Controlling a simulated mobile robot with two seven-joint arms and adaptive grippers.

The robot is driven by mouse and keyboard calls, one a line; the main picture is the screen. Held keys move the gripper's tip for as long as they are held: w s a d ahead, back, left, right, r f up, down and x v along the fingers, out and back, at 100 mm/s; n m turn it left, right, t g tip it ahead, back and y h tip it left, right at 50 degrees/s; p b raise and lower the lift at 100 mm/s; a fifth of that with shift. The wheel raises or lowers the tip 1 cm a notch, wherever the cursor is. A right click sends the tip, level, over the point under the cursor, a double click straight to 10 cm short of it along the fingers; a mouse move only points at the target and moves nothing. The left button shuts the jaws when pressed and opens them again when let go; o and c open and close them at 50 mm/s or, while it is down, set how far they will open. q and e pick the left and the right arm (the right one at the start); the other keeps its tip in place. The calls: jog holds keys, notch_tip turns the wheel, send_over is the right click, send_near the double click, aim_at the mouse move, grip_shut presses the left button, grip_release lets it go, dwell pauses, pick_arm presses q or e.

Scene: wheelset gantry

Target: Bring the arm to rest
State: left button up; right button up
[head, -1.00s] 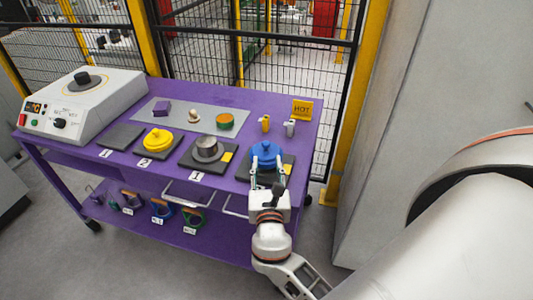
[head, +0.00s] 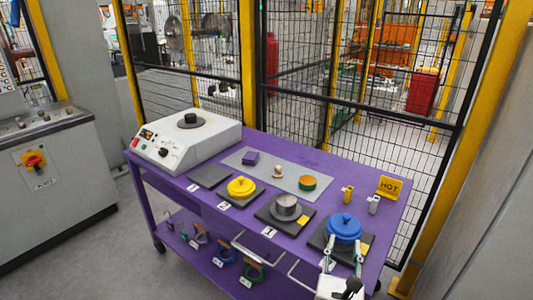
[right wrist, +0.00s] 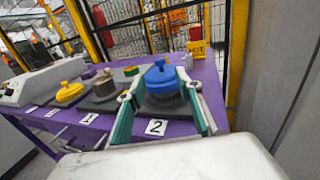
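My right gripper (head: 343,246) comes in from the bottom edge of the head view, its two fingers spread. It is open and empty, on the near side of a blue lidded piece (head: 344,227). In the right wrist view, the blue piece (right wrist: 161,76) shows between and beyond the fingertips (right wrist: 154,92). It sits on a dark pad (head: 317,238) on the purple cart (head: 325,165). I cannot tell whether the fingers touch it. Most of my right arm is out of the head view. My left gripper is in no view.
A yellow lidded piece (head: 241,187) and a grey metal piece (head: 287,206) stand on pads to the left. A white heater unit (head: 187,141) is at the cart's left end. A HOT sign (head: 390,187) stands at the right. Mesh fencing (head: 300,120) runs behind.

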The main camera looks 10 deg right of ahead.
jog(key=s+d+f+m+g, duration=0.1)
jog(key=s+d+m, duration=0.1)
jog(key=m, duration=0.1)
jog(key=s+d+f+m+g, duration=0.1)
jog(key=s+d+f+m, duration=0.1)
jog(key=m, duration=0.2)
jog(key=s+d+f+m+g, duration=0.2)
jog(key=s+d+m, duration=0.1)
jog(key=m, duration=0.1)
jog(key=shift+y, duration=0.3)
jog(key=s+a+f+m+g+y, duration=0.1)
jog(key=s+f+m+g+y, duration=0.35)
jog(key=s+m, duration=0.55)
jog(key=w+a+f+m+t+y, duration=0.1)
jog(key=a+f+m+t+y, duration=0.1)
jog(key=a+f, duration=0.5)
jog(key=w+a+f+m+t+y, duration=0.1)
jog(key=a+f+m+t+y, duration=0.1)
jog(key=a+f+y, duration=0.3)
jog(key=a+f, duration=0.2)
jog(key=a, duration=0.2)
jog(key=shift+w+a+f, duration=0.2)
jog(key=shift+w+a, duration=0.15)
jog(key=shift+w, duration=0.05)
